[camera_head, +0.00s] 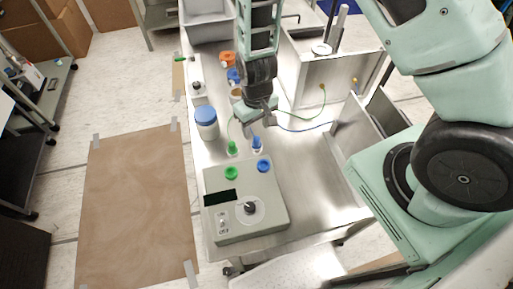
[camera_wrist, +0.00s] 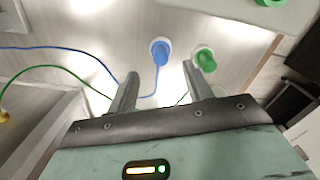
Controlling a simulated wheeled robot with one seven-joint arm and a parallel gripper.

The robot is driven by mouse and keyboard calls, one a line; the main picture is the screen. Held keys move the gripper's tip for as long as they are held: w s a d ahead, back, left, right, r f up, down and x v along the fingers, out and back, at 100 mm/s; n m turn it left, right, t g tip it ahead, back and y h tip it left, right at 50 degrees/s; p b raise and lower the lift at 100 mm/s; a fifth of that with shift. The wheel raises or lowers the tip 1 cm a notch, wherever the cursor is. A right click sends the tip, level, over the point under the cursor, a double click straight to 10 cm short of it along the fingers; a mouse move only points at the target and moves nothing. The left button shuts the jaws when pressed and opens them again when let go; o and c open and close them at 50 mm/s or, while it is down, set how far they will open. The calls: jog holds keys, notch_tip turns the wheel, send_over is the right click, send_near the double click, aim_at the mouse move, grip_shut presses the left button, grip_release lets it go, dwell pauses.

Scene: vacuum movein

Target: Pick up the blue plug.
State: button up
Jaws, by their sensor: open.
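The blue plug (camera_head: 257,143) stands on the metal table just behind the grey device, with its blue cable running right. In the wrist view the blue plug (camera_wrist: 160,51) sits in a white round base, ahead of the fingertips and roughly centred between them. The green plug (camera_head: 232,148) stands close to its left; in the wrist view the green plug (camera_wrist: 204,60) is to its right, near one fingertip. My gripper (camera_head: 260,119) is open and empty, pointing down above the table behind the blue plug. Nothing is between the fingers (camera_wrist: 160,72) except cable in the background.
The grey device (camera_head: 225,225) has a green cap (camera_head: 231,173) and a blue cap (camera_head: 264,166) on top. A blue-lidded jar (camera_head: 206,124) stands at the left edge. A metal box (camera_head: 325,80) is at the back right. Table space right of the plugs is clear.

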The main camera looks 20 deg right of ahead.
aim_at(257, 138)
jog(key=shift+s+f+b, duration=0.15)
jog(key=shift+f+b, duration=2.15)
jog(key=shift+f, duration=0.7)
jog(key=shift+r, duration=0.1)
grip_shut()
